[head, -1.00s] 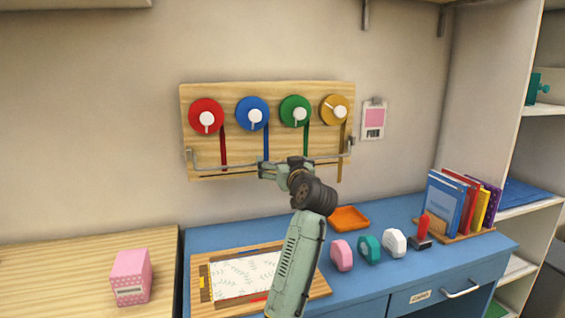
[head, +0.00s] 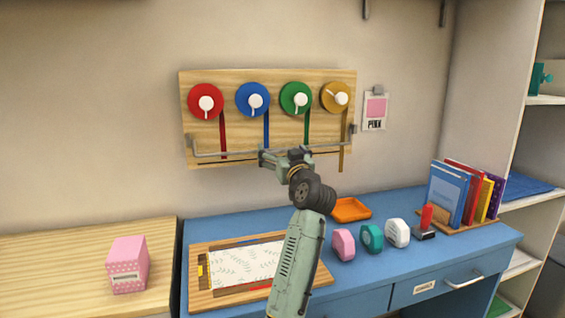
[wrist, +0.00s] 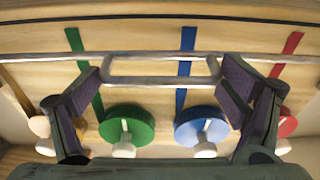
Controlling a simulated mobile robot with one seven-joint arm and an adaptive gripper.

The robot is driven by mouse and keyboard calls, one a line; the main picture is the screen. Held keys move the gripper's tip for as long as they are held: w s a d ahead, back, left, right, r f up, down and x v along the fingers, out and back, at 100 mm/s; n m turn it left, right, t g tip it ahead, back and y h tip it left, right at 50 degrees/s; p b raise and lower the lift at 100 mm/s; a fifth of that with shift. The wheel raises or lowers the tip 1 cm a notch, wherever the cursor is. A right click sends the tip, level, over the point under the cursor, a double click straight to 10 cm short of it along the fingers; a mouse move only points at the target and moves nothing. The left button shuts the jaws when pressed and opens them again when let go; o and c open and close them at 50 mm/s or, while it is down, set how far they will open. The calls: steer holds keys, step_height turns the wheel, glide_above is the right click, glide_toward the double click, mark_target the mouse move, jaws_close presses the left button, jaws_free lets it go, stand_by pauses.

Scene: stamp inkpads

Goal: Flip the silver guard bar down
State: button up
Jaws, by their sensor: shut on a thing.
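The silver guard bar (head: 222,154) runs across the lower part of the wooden ribbon board (head: 318,82), in front of the hanging ribbons. Its ends meet brackets at the board's sides. In the wrist view, the bar has a raised loop handle (wrist: 160,80) at its middle. My gripper (wrist: 162,70) is shut on this handle, with one dark finger pad against each end of the loop. In the head view, my gripper (head: 284,156) is at the bar's middle and hides part of it.
Red (head: 206,100), blue (head: 253,99), green (head: 296,98) and yellow (head: 335,97) spools sit above the bar. A pink card (head: 375,108) hangs to the right.

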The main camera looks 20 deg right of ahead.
steer(key=shift+o, duration=0.2)
steer(key=b, duration=0.1)
steer(key=f+t+b, duration=0.1)
steer(key=shift+w+d+b, duration=0.1)
steer(key=shift+w+b, duration=0.1)
steer(key=shift+b, duration=0.2)
steer(key=shift+r+t, duration=0.3)
steer(key=shift+c, duration=0.2)
steer(key=o, duration=0.9)
steer(key=shift+f, duration=0.1)
steer(key=v, duration=1.2)
steer(key=shift+d, duration=0.1)
